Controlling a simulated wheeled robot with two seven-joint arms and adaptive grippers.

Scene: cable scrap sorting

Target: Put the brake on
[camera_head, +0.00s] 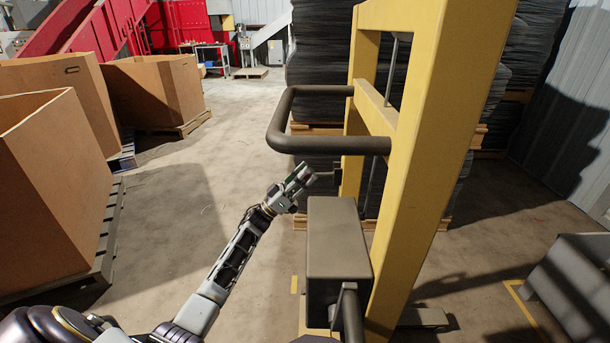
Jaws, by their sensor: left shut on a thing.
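A yellow upright frame (427,150) with a dark looped handlebar (278,122) stands right of the middle. A dark box (337,240) is fixed low on its near side. A small dark lever (323,175) sticks out to the left from the frame, below the handlebar and above the box. My left gripper (304,174) is shut on the outer end of this lever. The fingers hide the end of the lever, and its exact angle is hard to tell. No part is labelled as the brake. My right gripper is not in view.
Large brown boxes (45,180) on pallets (95,255) stand at the left. Dark stacked material (318,60) rises behind the frame. A grey metal bin (572,290) is at the lower right. The concrete floor (215,170) between the boxes and the frame is clear.

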